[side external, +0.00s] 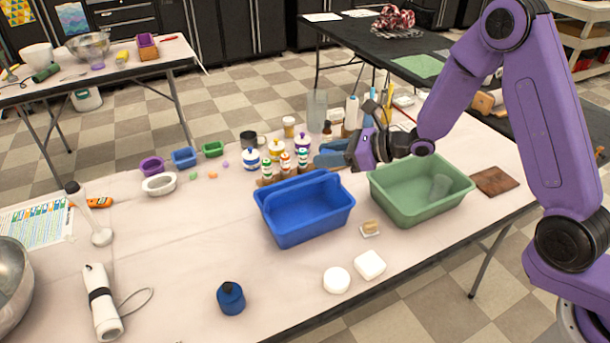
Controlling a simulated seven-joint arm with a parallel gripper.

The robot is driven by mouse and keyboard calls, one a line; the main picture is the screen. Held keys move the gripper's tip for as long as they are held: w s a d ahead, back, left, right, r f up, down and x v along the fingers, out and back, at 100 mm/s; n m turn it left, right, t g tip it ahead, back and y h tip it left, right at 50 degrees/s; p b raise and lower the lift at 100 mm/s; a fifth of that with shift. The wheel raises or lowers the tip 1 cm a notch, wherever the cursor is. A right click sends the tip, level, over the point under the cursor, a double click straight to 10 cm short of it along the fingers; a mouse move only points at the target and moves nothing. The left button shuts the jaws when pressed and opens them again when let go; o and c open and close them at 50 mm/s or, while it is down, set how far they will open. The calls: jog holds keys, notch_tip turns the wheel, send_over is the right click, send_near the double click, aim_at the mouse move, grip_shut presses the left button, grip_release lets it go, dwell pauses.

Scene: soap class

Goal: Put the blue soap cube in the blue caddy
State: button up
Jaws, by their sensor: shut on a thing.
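The blue caddy (305,212) is a deep rectangular tub with a raised handle-like rear side, standing upright near the middle of the table. My gripper (352,157) is above and behind the caddy's right rear corner, its fingers pointing left and down. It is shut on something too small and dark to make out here. I cannot clearly see the blue soap cube; it does not show among the small orange, green and pink pieces (209,173) on the table.
A green tub (420,190) holding a clear cup stands right of the caddy. Several paint bottles (276,151) stand behind it.

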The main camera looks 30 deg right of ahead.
send_over(305, 183)
jog(key=f, duration=0.6)
jog(key=shift+s+f, duration=0.2)
jog(key=shift+f, duration=0.1)
jog(key=shift+w+f, duration=0.15)
jog(key=shift+f, duration=1.55)
jog(key=o, duration=1)
jog(key=shift+f, duration=0.1)
